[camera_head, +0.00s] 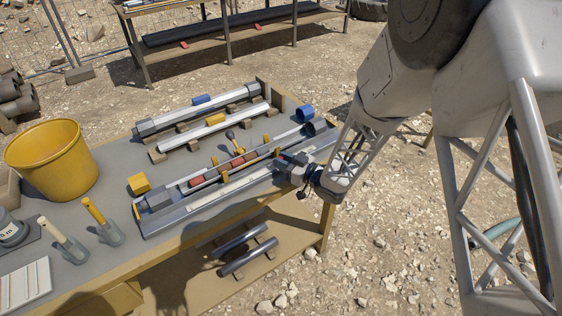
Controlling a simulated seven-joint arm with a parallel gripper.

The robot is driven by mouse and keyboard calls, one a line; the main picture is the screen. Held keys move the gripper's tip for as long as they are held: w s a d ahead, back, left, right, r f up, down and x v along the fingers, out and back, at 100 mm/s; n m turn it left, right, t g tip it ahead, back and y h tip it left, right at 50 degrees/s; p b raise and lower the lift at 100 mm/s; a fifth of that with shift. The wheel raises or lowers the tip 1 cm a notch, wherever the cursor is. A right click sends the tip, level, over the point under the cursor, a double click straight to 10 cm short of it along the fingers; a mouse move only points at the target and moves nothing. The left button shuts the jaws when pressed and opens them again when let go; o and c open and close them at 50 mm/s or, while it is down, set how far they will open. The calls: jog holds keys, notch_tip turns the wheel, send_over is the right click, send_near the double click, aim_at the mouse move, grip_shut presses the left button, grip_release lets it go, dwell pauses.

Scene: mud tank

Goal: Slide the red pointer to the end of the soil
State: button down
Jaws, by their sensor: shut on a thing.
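A long open tube (185,189) lies in a tray along the front of the grey workbench. Several reddish-brown soil pieces (238,162) lie in the tube's middle part. A pale scale strip (222,190) runs along the tray's front side. My gripper (287,163) is at the right part of this strip, to the right of the soil. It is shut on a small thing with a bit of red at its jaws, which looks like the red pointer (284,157). The jaws hide most of it, so its exact place on the strip cannot be read.
Two more tubes (200,107) lie on wooden blocks behind. A yellow bucket (50,160), a yellow block (139,184) and two handled tools (99,217) stand at the left. A blue cap (305,113) sits near the tube's right end.

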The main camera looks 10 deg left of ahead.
jog(key=c, duration=1)
grip_release()
jog(key=shift+d, duration=0.1)
jog(key=v, duration=0.7)
jog(key=shift+s+d, duration=0.15)
jog(key=shift+d, duration=0.1)
jog(key=shift+r, duration=0.1)
